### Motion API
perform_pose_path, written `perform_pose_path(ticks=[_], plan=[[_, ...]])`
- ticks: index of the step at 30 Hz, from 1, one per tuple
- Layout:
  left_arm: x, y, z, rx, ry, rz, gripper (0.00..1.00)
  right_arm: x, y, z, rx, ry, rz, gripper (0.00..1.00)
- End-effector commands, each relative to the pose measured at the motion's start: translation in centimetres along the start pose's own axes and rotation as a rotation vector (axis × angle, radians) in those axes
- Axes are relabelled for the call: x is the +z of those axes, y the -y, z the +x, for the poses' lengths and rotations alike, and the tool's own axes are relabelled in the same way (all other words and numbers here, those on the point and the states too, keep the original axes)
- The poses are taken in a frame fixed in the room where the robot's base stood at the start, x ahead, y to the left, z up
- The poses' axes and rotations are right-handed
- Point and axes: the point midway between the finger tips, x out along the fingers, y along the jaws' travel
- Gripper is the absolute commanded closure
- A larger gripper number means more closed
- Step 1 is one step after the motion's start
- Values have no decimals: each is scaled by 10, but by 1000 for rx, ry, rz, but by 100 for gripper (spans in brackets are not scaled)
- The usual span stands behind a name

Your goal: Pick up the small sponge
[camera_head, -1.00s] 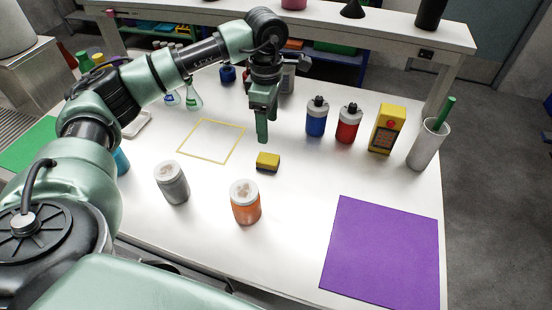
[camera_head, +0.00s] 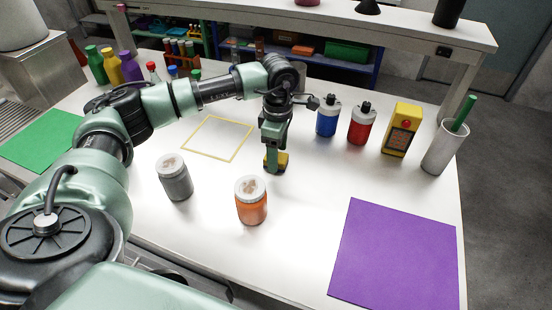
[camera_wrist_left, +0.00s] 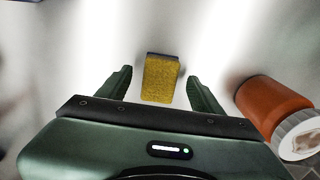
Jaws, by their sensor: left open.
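The small sponge (camera_head: 283,160) is yellow with a dark layer and lies on the white table. In the head view my left gripper (camera_head: 274,165) is down at it and hides part of it. In the left wrist view the sponge (camera_wrist_left: 160,78) shows between the two green fingers of my left gripper (camera_wrist_left: 159,85). The fingers are open, one on each side, with a gap to the sponge on both sides. My right gripper is not in view.
An orange jar (camera_head: 251,200) stands close in front of the sponge, and a grey jar (camera_head: 174,177) stands to the left. Blue (camera_head: 327,117) and red (camera_head: 362,125) bottles stand behind right. A purple mat (camera_head: 396,252) lies at the front right.

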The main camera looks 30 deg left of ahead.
Motion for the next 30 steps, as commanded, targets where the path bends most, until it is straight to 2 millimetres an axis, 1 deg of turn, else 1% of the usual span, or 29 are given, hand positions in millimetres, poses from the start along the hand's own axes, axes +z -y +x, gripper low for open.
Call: perform_pose_path(ticks=[1, 4, 11, 12, 14, 15, 17, 18, 19, 26, 30], plan=[[0, 1, 7, -3, 0, 0, 34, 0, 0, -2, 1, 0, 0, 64], [0, 0, 16, -1, 0, 0, 34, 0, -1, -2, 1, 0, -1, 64], [0, 0, 19, 1, 1, 0, 34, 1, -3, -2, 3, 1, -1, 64], [0, 0, 19, 1, 1, 0, 36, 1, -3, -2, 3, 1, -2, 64], [0, 0, 19, 1, 1, 0, 53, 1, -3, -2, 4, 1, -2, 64], [0, 0, 19, 1, 1, 0, 64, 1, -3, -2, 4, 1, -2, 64], [0, 0, 18, 1, 1, 0, 81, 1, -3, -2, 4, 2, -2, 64], [0, 0, 18, 1, 1, 0, 92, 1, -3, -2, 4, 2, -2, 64], [0, 0, 18, 1, 1, 0, 98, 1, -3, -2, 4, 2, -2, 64], [0, 0, 18, 1, 1, 0, 98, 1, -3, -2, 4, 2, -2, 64], [0, 0, 12, 1, 1, 0, 98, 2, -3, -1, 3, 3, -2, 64]])
